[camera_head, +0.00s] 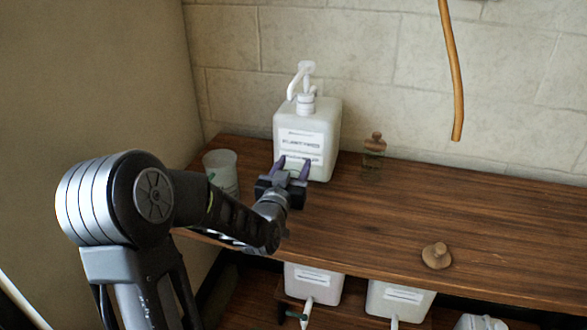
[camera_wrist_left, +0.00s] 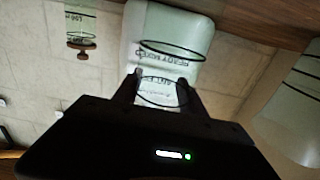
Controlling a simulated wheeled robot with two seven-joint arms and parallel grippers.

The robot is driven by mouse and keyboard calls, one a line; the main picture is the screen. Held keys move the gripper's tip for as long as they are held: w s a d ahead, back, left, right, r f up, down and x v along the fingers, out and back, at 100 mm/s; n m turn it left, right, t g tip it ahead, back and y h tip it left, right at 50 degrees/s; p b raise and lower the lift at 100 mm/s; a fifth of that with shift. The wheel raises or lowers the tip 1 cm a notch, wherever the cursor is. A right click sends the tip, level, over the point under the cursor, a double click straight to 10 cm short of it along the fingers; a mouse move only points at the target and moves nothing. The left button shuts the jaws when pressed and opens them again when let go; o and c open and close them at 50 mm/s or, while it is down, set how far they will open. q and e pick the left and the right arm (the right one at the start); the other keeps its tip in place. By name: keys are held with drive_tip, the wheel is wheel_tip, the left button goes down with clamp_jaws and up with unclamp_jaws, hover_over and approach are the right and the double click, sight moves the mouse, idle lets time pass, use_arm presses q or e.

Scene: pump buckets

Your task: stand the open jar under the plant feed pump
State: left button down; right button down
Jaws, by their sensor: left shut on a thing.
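The plant feed pump (camera_head: 325,112) is a white square bottle with a printed label and a white pump head, standing on the wooden shelf against the wall. It also shows upside down in the left wrist view (camera_wrist_left: 198,25). Its spout points forward and left. My left gripper (camera_head: 292,170), with purple fingertips, is in front of its label. It is shut on the clear open jar (camera_wrist_left: 165,72), whose dark rim lines show between the fingers in the wrist view. The jar barely shows in the head view; I cannot tell whether it touches the shelf. My right gripper is out of view.
A pale cup (camera_head: 222,170) stands left of the pump. A clear jar with a cork stopper (camera_head: 374,143) stands right of it. A loose cork stopper (camera_head: 437,256) lies on the shelf (camera_head: 345,245). A brown tube (camera_head: 453,75) hangs at right. White containers (camera_head: 400,300) sit below.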

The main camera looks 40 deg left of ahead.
use_arm(q)
drive_tip(key=shift+f, duration=0.15)
drive_tip(key=shift+f, duration=0.1)
drive_tip(key=c, duration=0.6)
unclamp_jaws()
drive_tip(key=shift+c, duration=0.2)
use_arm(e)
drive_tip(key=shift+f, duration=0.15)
